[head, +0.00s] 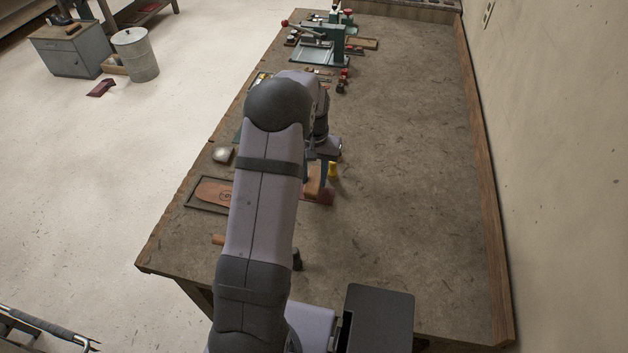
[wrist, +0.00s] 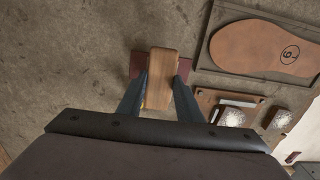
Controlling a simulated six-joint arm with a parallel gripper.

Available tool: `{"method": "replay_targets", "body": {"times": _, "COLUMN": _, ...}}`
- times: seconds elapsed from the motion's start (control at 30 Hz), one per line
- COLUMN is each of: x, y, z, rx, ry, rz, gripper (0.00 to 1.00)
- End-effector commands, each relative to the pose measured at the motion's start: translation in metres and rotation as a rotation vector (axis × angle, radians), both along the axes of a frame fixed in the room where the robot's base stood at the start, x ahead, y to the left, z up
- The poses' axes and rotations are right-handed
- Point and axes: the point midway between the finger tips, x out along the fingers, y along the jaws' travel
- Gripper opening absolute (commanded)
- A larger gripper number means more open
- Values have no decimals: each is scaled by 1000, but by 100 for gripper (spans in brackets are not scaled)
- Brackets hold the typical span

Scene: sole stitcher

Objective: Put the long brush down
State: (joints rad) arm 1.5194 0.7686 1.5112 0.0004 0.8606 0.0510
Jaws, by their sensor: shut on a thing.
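The long brush (wrist: 163,62) shows in the wrist view as a wooden block between my two fingers. My gripper (wrist: 162,82) is shut on it. In the head view the brush (head: 314,182) shows below my gripper (head: 317,172), partly hidden by my arm. A dark red flat piece (wrist: 137,62) lies behind or under the brush in the wrist view. I cannot tell whether the brush touches it or the bench. The bristles are hidden.
The workbench (head: 410,180) is clear to the right. A tray (head: 190,205) with a tan sole (head: 212,192) lies to the left. A wooden holder (wrist: 205,101) with shiny round pieces (wrist: 232,117) is beside it. A green machine (head: 318,50) is farther back.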

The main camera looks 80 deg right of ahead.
Motion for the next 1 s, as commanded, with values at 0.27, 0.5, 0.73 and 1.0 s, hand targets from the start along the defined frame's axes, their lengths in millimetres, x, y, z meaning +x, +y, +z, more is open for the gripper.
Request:
{"method": "replay_targets", "body": {"times": 0.27, "x": 0, "y": 0, "z": -25, "rx": 1, "ry": 0, "rz": 0, "gripper": 14}}
{"method": "replay_targets", "body": {"times": 0.5, "x": 0, "y": 0, "z": -26, "rx": 0, "ry": 0, "rz": 0, "gripper": 14}}
{"method": "replay_targets", "body": {"times": 0.73, "x": 0, "y": 0, "z": -29, "rx": 0, "ry": 0, "rz": 0, "gripper": 47}}
{"method": "replay_targets", "body": {"times": 1.0, "x": 0, "y": 0, "z": -29, "rx": 1, "ry": 0, "rz": 0, "gripper": 51}}
